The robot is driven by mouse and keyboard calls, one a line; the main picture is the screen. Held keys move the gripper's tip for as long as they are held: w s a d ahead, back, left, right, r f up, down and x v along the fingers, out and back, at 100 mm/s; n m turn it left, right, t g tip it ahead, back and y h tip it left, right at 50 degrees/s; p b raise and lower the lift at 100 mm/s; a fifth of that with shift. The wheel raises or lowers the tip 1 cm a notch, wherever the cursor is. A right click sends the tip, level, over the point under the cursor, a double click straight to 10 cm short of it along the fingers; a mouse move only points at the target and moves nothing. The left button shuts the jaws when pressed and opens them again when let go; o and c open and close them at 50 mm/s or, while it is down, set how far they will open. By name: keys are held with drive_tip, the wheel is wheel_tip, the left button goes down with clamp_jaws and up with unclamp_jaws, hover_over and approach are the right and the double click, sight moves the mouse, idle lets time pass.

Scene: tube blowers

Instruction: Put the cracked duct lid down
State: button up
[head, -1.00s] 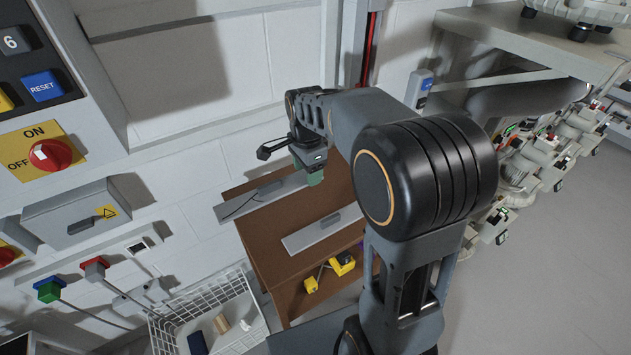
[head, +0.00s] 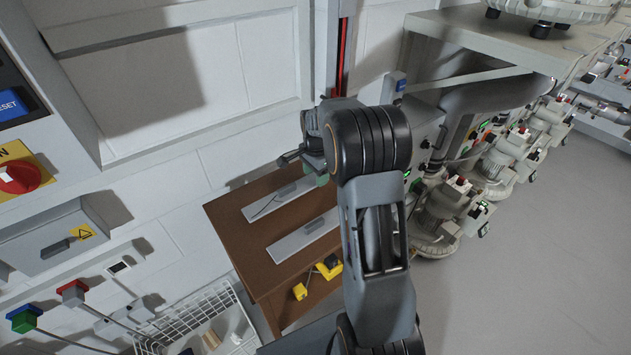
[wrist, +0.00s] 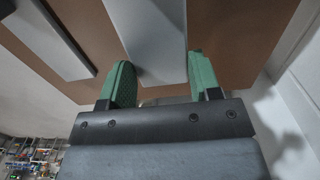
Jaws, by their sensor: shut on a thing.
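The cracked duct lid (head: 275,202) is a flat grey plate with a thin dark line across it. It lies flat at the wooden table top, on the side nearer the wall; I cannot tell whether it touches the wood. My gripper (head: 321,178) is at its right end. In the wrist view the green fingers of my gripper (wrist: 159,62) are shut on a grey lid (wrist: 150,30), one on each side. The crack does not show there. A second grey lid (head: 303,237) without a visible crack lies beside it, apart, and also shows in the wrist view (wrist: 45,40).
The brown table (head: 230,225) has bare wood around the lids. Yellow and black items (head: 328,266) are by its front side. A white wire basket (head: 195,318) stands at lower left. The wall is behind the table, and blowers (head: 440,215) stand to the right.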

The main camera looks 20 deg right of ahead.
drive_tip(key=shift+d+f, duration=0.1)
drive_tip(key=shift+f, duration=1.55)
drive_tip(key=o, duration=1.3)
drive_tip(key=shift+c, duration=0.2)
wheel_tip(320, 180, up, 12)
drive_tip(key=f, duration=0.1)
drive_tip(key=s+a+r+n+t, duration=0.1)
drive_tip(key=s+a+n, duration=0.4)
drive_tip(key=s+n, duration=0.3)
drive_tip(key=s+a+r+n+t, duration=0.1)
drive_tip(key=s+a+n, duration=0.5)
drive_tip(key=s, duration=0.7)
drive_tip(key=shift+s+a+n+t+p, duration=0.2)
drive_tip(key=shift+s+n+t+p, duration=0.25)
drive_tip(key=shift+n, duration=0.45)
